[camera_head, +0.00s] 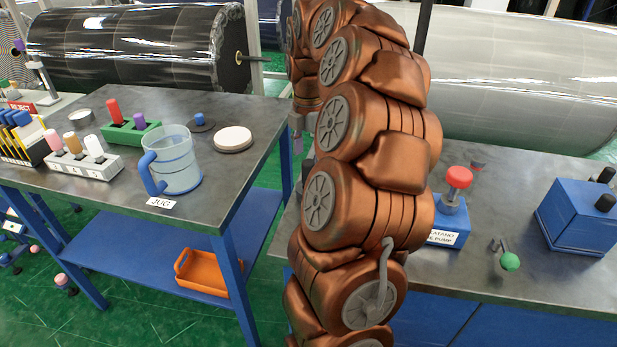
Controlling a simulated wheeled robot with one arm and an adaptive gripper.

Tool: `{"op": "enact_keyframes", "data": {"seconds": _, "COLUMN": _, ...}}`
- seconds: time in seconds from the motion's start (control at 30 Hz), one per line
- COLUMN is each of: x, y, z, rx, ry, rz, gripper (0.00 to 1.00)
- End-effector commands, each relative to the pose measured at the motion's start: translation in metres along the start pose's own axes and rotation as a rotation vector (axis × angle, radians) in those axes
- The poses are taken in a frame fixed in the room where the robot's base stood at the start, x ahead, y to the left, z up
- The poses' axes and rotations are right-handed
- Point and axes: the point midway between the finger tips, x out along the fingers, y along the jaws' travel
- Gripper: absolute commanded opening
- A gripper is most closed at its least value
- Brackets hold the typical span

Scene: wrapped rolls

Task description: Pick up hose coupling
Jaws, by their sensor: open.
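I cannot pick out the hose coupling with certainty. A small grey metal fitting (498,244) with a green ball knob (510,262) is on the right table, between the pump and a blue box; I cannot tell if it is the coupling. My copper-coloured arm rises through the middle of the view. My gripper (297,133) shows only as small grey parts at the left of the arm, over the gap near the left table's right edge. It is open, and much of it is hidden behind the arm. Nothing is seen between its fingers.
The left table (100,200) holds a clear jug (175,160) with a blue handle, a white round lid (233,139) and several racked tools. An orange tray (205,272) sits on its lower shelf. The right table carries a red-knobbed pump (450,215) and the blue box (580,220). Large wrapped rolls stand behind.

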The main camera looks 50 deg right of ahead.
Motion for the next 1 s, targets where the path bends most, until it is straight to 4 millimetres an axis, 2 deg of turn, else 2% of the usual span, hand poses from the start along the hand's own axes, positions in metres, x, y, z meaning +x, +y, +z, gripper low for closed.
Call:
{"op": "enact_keyframes", "data": {"seconds": 0.13, "x": 0.013, "y": -0.001, "z": -0.001, "rx": -0.001, "ry": 0.001, "rz": -0.002, "gripper": 0.66}}
{"op": "enact_keyframes", "data": {"seconds": 0.47, "x": 0.029, "y": -0.003, "z": -0.002, "rx": 0.001, "ry": 0.001, "rz": -0.001, "gripper": 0.66}}
{"op": "enact_keyframes", "data": {"seconds": 0.8, "x": 0.065, "y": -0.005, "z": -0.004, "rx": 0.002, "ry": 0.002, "rz": -0.001, "gripper": 0.66}}
{"op": "enact_keyframes", "data": {"seconds": 1.0, "x": 0.068, "y": -0.005, "z": -0.004, "rx": 0.001, "ry": 0.001, "rz": 0.001, "gripper": 0.66}}
